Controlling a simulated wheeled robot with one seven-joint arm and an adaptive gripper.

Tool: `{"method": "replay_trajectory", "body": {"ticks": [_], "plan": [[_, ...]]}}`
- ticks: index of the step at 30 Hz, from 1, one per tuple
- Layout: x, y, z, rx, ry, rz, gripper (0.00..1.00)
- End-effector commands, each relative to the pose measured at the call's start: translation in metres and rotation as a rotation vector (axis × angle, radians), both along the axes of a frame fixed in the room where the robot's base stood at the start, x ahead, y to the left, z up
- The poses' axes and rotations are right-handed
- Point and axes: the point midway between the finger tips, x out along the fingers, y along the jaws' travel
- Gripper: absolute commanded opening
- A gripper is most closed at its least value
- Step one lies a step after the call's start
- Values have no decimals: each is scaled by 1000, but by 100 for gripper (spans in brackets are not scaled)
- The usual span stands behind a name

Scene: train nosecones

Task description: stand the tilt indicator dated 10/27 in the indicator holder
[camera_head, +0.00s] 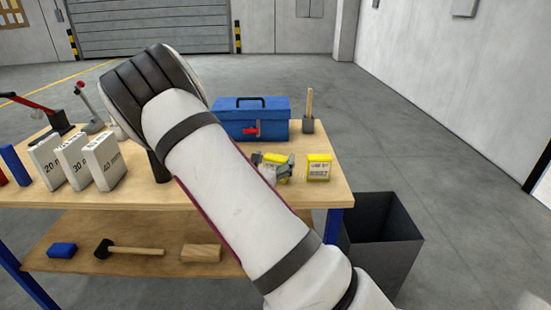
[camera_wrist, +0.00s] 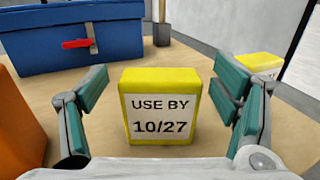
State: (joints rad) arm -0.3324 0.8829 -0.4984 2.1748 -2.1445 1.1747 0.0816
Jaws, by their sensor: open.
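The tilt indicator dated 10/27 is a yellow block with a white "USE BY 10/27" label (camera_wrist: 160,118). It stands upright on the table in the middle of the wrist view. My gripper (camera_wrist: 160,95) is open, with one teal-padded finger on each side of the block and visible gaps between. In the head view the yellow block (camera_head: 278,158) is partly covered by my gripper (camera_head: 272,169). A second yellow block (camera_head: 318,167) stands to its right; its label is too small to read surely. I cannot pick out the indicator holder with certainty.
A blue toolbox (camera_head: 250,121) stands behind the blocks. A small dark holder with a wooden stick (camera_head: 308,124) is beside it. White numbered blocks (camera_head: 76,163) stand at left. An orange object (camera_wrist: 18,135) is left of my gripper. A dark bin (camera_head: 383,240) stands right of the table.

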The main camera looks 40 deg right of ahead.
Motion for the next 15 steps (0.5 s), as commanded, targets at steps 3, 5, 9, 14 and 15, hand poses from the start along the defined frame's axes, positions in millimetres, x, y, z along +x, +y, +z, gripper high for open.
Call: {"method": "replay_trajectory", "body": {"ticks": [3,5,9,14,15], "plan": [[-12,20,0,1,2,4,81],[-19,31,0,2,1,4,81],[-35,55,0,2,2,4,81],[-50,76,0,1,2,3,81],[-52,80,0,2,1,3,81]]}}
